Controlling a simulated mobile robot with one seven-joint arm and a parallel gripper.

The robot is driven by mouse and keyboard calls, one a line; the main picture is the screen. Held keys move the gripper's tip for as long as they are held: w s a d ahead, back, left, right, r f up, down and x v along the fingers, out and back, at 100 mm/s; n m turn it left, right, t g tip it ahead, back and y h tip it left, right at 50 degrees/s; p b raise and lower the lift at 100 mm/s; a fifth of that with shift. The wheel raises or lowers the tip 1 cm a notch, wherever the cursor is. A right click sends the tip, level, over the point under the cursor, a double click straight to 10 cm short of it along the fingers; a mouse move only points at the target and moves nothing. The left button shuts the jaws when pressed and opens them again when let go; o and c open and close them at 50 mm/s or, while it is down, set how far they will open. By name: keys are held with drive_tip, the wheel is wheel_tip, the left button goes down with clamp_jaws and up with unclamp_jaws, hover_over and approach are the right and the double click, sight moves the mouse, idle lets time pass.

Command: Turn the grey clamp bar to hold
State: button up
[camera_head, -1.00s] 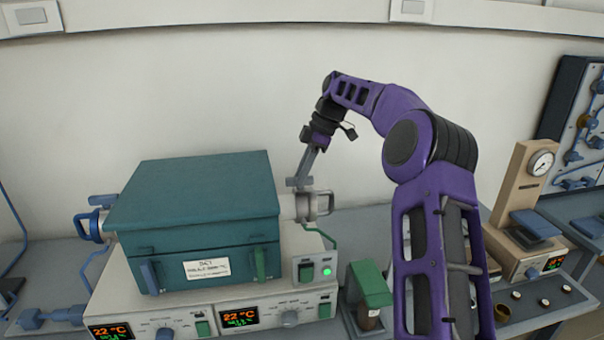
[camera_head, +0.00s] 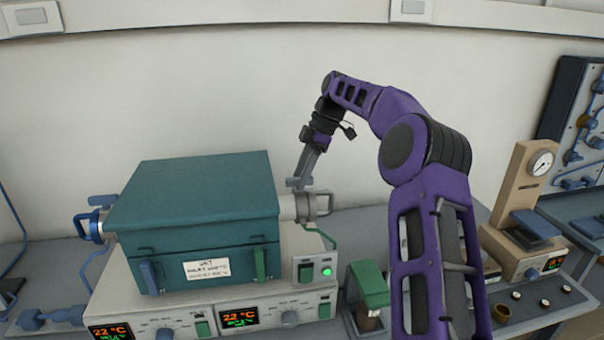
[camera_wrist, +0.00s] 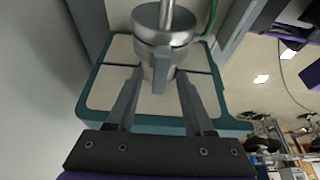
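The grey clamp bar (camera_wrist: 159,80) shows in the wrist view as a short bar below a round metal fitting (camera_wrist: 163,28). My gripper (camera_wrist: 160,73) is open, with one finger on each side of the bar and a visible gap on both sides. In the head view the grey bar (camera_head: 298,183) is on top of the metal clamp (camera_head: 312,206) at the right end of the teal furnace (camera_head: 195,200). My gripper (camera_head: 303,176) reaches down to it from above. Its fingertips partly overlap the bar there, so contact cannot be told.
A blue clamp (camera_head: 90,222) is on the furnace's left end. A green hose (camera_head: 325,238) runs just below the grey clamp. The wall is close behind.

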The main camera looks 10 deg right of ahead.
drive_tip(key=shift+v, duration=3.7)
